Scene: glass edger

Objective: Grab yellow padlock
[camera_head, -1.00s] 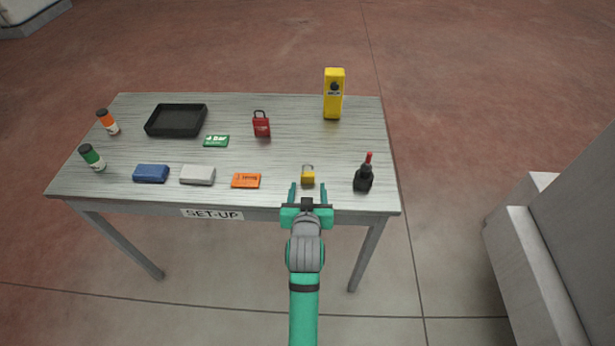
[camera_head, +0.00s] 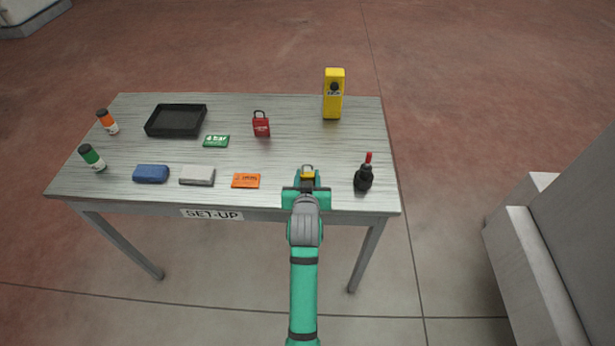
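The yellow padlock (camera_head: 308,174) is near the front edge of the table, to the right of the orange block. It has a yellow body and a metal shackle at the far side. My gripper (camera_head: 308,178) reaches it from the front, with a teal finger on each side of the body. The lower part of the padlock is hidden by my gripper. The gaps between fingers and padlock are too small to tell whether the fingers touch it.
On the grey table (camera_head: 290,150), a black bottle-like item with a red top (camera_head: 364,175) stands right of my gripper and an orange block (camera_head: 246,181) lies left. A red padlock (camera_head: 261,126), yellow device (camera_head: 334,95) and black tray (camera_head: 150,128) are farther back.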

